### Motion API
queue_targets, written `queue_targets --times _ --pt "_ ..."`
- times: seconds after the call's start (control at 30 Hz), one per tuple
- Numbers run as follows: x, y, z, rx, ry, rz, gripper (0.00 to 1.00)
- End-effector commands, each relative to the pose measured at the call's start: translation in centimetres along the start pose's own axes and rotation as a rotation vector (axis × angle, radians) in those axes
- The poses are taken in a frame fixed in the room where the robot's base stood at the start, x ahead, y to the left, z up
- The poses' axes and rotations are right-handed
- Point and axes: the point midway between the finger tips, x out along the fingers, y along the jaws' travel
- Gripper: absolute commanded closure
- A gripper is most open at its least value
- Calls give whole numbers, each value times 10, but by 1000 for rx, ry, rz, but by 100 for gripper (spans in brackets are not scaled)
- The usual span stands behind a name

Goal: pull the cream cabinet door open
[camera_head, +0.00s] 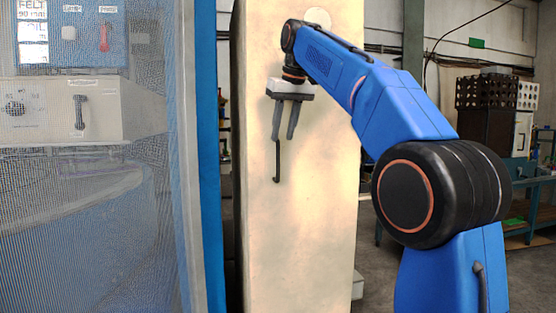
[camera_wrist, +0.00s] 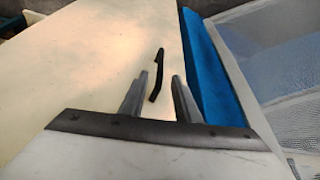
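The cream cabinet door (camera_head: 310,225) is a tall, pale panel that looks shut in the head view; its surface also fills the left of the wrist view (camera_wrist: 75,80). A slim black upright bar handle (camera_head: 277,162) is on its left part. My gripper (camera_head: 283,138) is open in front of the door, fingers pointing down, with the tips at about the handle's upper end. In the wrist view the handle (camera_wrist: 157,76) shows in the gap between the two fingertips (camera_wrist: 159,76). No contact with the handle is visible; the depth between them is hard to judge.
A blue post (camera_head: 209,160) and a mesh screen (camera_head: 95,215) stand close on the left, with machine panels behind the mesh. On the right, a black perforated box (camera_head: 484,92) and a blue-green workbench (camera_head: 530,190) stand farther back. Some floor is clear there.

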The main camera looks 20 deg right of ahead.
Motion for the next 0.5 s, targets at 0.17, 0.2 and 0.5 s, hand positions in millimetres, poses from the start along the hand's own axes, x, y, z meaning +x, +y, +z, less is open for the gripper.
queue_targets --times 0.17,0.2,0.5 --pt "32 0 1 0 -3 0 71" --pt "39 0 1 0 -3 0 71" --pt "82 0 1 0 -1 0 71"
